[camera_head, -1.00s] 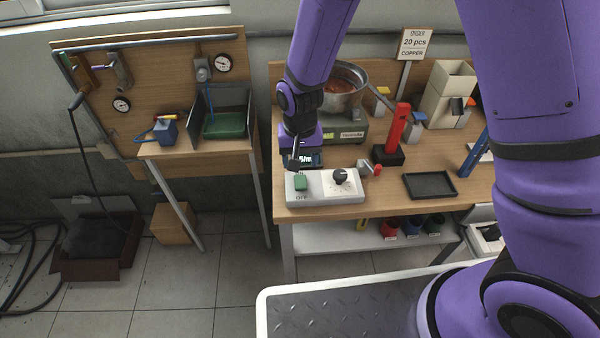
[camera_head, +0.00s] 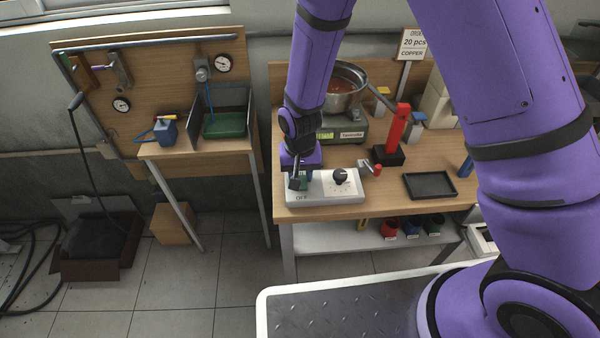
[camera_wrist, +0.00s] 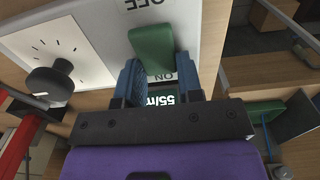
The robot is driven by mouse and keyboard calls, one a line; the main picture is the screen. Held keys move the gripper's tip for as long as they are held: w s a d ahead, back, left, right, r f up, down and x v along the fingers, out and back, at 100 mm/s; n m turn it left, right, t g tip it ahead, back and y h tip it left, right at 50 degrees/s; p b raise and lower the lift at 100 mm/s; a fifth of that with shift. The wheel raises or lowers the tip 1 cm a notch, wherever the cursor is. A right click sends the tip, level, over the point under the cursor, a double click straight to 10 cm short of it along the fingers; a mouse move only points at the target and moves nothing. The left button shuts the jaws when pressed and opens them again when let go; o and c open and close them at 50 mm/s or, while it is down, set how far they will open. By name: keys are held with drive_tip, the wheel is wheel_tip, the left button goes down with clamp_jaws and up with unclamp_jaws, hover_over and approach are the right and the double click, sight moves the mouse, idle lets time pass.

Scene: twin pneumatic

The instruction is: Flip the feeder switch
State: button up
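The feeder control box (camera_head: 318,196) is white and lies at the front left of the right workbench, with a black knob (camera_head: 340,176) on its right half. Its green rocker switch (camera_wrist: 152,48) shows in the wrist view between the OFF and ON labels. In the head view the switch is mostly hidden behind my gripper (camera_head: 299,182). My gripper (camera_wrist: 158,66) is open and empty, its two blue-padded fingers on either side of the switch's ON end. I cannot tell whether they touch it. A small digital display (camera_wrist: 165,97) shows partly behind the gripper.
A metal bowl feeder (camera_head: 345,88) stands behind the box. A red post on a black base (camera_head: 393,145) and a black tray (camera_head: 430,186) stand to the right. A red-tipped part (camera_head: 375,169) lies close beside the box. A gap separates this bench from the left table (camera_head: 196,148).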

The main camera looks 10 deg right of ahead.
drive_tip(key=shift+s, duration=0.1)
drive_tip(key=shift+s+r+t, duration=0.1)
drive_tip(key=shift+s+t, duration=0.1)
drive_tip(key=shift+t, duration=0.65)
drive_tip(key=shift+s+r+t, duration=0.1)
drive_tip(key=shift+s+t, duration=0.05)
drive_tip(key=shift+t, duration=0.7)
drive_tip(key=shift+s+t, duration=0.1)
drive_tip(key=shift+t, duration=0.4)
drive_tip(key=o, duration=0.9)
drive_tip(key=shift+r, duration=0.1)
drive_tip(key=shift+v, duration=5.35)
